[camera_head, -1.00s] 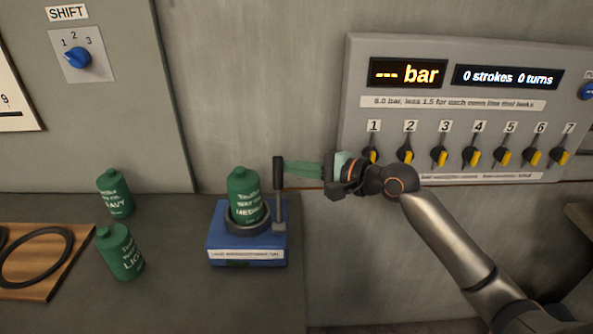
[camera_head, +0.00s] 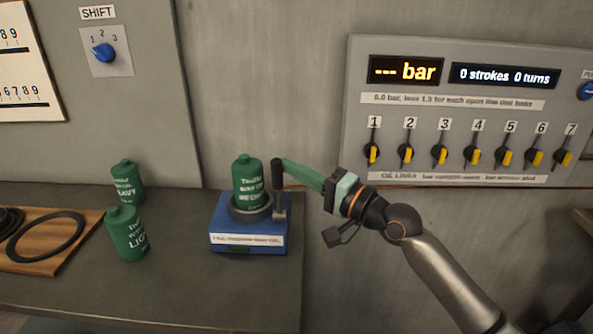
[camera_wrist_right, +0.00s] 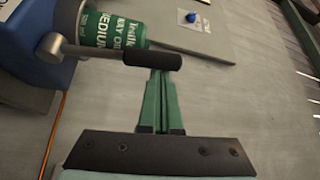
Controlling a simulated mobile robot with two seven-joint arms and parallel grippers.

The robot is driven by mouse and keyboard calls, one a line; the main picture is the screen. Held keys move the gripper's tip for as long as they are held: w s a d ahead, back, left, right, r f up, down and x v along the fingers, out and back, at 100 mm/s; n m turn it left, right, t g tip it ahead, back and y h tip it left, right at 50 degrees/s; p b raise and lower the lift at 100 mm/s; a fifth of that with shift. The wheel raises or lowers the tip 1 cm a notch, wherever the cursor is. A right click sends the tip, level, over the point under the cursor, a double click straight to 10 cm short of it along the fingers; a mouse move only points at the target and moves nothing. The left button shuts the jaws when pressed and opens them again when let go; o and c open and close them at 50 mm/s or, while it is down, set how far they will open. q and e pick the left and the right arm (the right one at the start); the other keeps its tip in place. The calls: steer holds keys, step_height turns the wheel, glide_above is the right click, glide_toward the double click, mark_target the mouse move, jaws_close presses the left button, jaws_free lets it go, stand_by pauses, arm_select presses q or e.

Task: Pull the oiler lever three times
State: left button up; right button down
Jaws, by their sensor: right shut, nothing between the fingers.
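The oiler (camera_head: 248,237) is a blue box with a green bottle marked MEDIUM (camera_head: 248,182) standing upright in its round holder. Its lever (camera_head: 277,180) has a black handle and stands up at the oiler's right side. In the right wrist view the lever handle (camera_wrist_right: 122,56) lies across the picture, in front of the green bottle (camera_wrist_right: 105,28). My right gripper (camera_head: 286,164) is shut and empty, its green fingers pointing left. Its fingertips (camera_wrist_right: 158,73) are at the handle, touching or very close; I cannot tell which. My left gripper is not in view.
Two more green bottles, HEAVY (camera_head: 127,182) and LIGHT (camera_head: 127,234), stand left on the bench (camera_head: 170,290). A wooden board (camera_head: 50,263) holds black rings. A wall panel (camera_head: 460,85) reads "0 strokes 0 turns" above several yellow-black valves. A blue SHIFT knob (camera_head: 104,53) is upper left.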

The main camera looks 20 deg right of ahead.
steer(key=s+n+b, duration=0.1)
steer(key=b, duration=0.1)
steer(key=s+a+f+n+y+b, duration=0.1)
steer(key=shift+s+a+f+y+b, duration=0.15)
steer(key=shift+f+y+b, duration=0.15)
steer(key=shift+b, duration=0.05)
steer(key=shift+s+a+n+t+b, duration=0.1)
steer(key=shift+s+n+t+b, duration=0.2)
steer(key=shift+n+b, duration=0.15)
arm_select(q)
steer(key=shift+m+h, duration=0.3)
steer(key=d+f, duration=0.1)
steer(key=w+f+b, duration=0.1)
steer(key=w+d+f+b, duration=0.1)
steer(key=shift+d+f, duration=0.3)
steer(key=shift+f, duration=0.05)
arm_select(e)
steer(key=shift+s+a+n+y, duration=0.25)
steer(key=shift+s+n+y, duration=0.3)
steer(key=shift+n, duration=0.2)
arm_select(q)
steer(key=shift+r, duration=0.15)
arm_select(e)
steer(key=shift+w+r, duration=0.1)
